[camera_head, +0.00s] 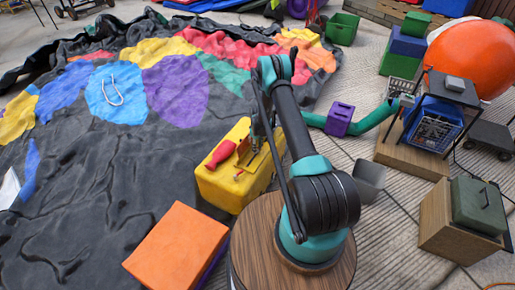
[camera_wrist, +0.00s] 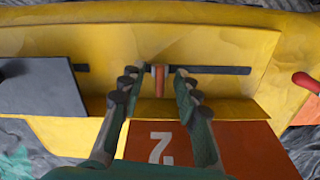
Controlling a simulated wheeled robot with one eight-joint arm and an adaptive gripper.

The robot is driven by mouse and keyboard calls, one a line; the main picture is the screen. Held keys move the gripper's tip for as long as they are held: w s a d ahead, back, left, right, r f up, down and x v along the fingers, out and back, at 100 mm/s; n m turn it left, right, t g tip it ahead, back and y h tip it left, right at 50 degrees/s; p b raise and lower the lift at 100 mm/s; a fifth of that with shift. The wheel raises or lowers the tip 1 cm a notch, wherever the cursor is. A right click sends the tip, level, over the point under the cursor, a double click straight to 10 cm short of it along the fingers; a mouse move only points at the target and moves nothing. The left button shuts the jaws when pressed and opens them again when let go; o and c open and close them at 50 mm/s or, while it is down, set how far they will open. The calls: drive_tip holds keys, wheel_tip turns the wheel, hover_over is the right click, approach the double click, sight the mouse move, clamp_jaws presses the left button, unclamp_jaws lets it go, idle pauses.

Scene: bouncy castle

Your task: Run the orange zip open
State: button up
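A yellow block (camera_head: 216,187) sits on the dark sheet in the head view. In the wrist view its yellow face (camera_wrist: 215,45) carries a dark straight zip track (camera_wrist: 222,70) running left to right. A small upright orange zip pull (camera_wrist: 159,80) stands at the track, near its middle. My gripper (camera_wrist: 156,78) is open, with one teal finger on each side of the pull and a visible gap to each. An orange panel with a white numeral (camera_wrist: 222,145) lies below the track. In the head view my arm partly hides the block.
A grey plate (camera_wrist: 40,88) covers the track's left part. A red handle (camera_wrist: 304,81) is at right, also seen in the head view (camera_head: 220,155).

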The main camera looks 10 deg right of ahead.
clamp_jaws()
idle(0.3)
